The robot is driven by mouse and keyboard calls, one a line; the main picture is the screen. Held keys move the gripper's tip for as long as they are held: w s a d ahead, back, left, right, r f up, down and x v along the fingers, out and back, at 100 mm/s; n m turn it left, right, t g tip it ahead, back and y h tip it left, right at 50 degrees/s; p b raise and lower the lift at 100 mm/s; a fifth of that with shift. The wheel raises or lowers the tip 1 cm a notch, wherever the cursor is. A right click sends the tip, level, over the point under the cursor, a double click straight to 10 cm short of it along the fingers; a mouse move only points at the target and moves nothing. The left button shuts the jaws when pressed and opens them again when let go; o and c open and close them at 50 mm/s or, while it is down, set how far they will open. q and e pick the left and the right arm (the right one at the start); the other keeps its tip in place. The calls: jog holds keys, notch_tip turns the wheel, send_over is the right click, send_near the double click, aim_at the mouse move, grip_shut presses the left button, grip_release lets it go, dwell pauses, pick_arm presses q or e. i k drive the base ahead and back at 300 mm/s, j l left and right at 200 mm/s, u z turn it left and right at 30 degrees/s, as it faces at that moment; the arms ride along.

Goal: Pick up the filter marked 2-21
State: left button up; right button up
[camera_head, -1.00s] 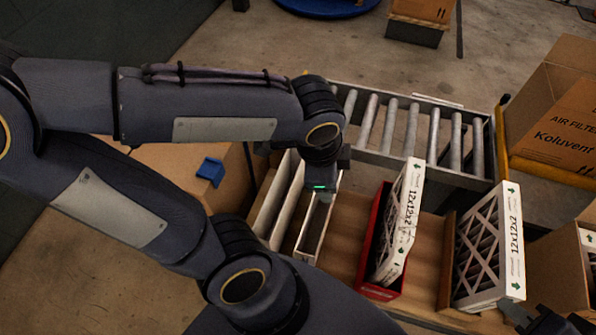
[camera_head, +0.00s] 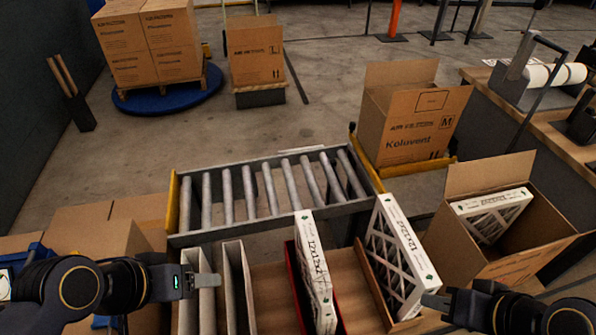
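Two white-framed filters printed 12x12x2 stand on edge on the wooden bench: one (camera_head: 315,272) in a red holder, one (camera_head: 405,250) leaning in a wooden holder to its right. A third filter (camera_head: 490,215) lies in an open carton at right. I cannot read 2-21 on any of them. My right gripper (camera_head: 436,301) is at the lower right, its tip close to the lower end of the leaning filter; contact is unclear. My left gripper (camera_head: 208,281) is at the left, over white upright panels. Neither gripper clearly shows its finger gap.
White panels (camera_head: 238,285) form narrow slots left of the red holder. A roller conveyor (camera_head: 268,190) runs behind the bench. Open cartons stand at right (camera_head: 500,265) and at the conveyor's far right end (camera_head: 405,125). Stacked boxes (camera_head: 150,45) stand at the back left.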

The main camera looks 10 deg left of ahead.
aim_at(402, 270)
jog(key=i+l+u, duration=0.2)
jog(key=l, duration=0.4)
jog(key=l+u, duration=0.2)
jog(key=l, duration=0.4)
jog(key=i+l+u, duration=0.2)
jog(key=l, duration=0.4)
jog(key=k, duration=0.1)
